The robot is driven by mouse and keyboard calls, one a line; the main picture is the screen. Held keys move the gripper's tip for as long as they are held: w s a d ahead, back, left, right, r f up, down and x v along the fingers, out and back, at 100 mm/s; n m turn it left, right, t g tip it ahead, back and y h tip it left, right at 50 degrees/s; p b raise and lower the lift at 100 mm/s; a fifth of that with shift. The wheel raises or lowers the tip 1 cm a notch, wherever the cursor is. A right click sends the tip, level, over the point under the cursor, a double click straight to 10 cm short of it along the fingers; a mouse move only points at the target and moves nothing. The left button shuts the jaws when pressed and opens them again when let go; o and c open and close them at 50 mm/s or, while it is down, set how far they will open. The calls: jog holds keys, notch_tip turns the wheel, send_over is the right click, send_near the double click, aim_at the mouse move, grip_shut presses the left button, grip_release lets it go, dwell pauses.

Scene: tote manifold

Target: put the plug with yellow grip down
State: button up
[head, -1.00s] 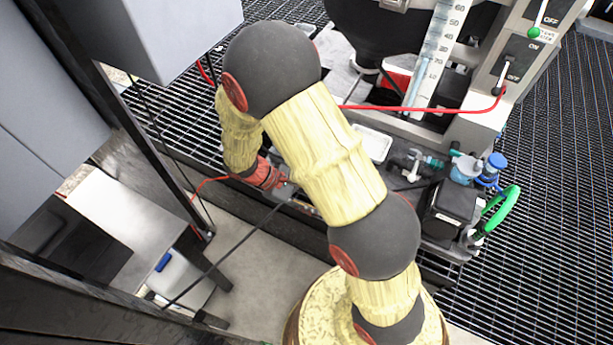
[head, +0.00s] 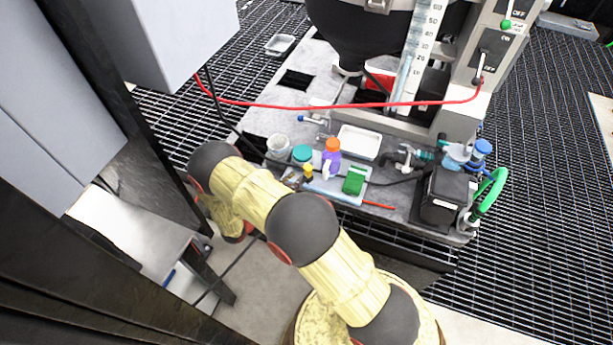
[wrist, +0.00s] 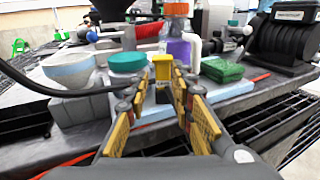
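The plug with yellow grip (wrist: 162,68) stands upright in the wrist view, yellow on top and dark below, between and just beyond my fingertips. It also shows small in the head view (head: 308,169), at the near edge of the bench beside the bottles. Whether the plug's foot rests on the blue tray (wrist: 225,88) is hard to tell.
Around the plug are a teal-lidded jar (head: 301,153), an orange-capped purple bottle (head: 331,155), a green sponge (head: 354,180) and a white tub (head: 278,145). A black cable (wrist: 35,84) runs in from the left. A red cable (head: 340,106) hangs across the bench.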

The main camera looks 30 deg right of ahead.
aim_at(306, 171)
jog(key=b+x, duration=0.1)
jog(key=x, duration=0.2)
jog(key=b+x, duration=0.1)
jog(key=x, duration=0.3)
jog(key=shift+s+d, duration=0.1)
jog(key=shift+d, duration=0.3)
jog(key=shift+r, duration=0.1)
jog(key=c, duration=0.3)
grip_shut()
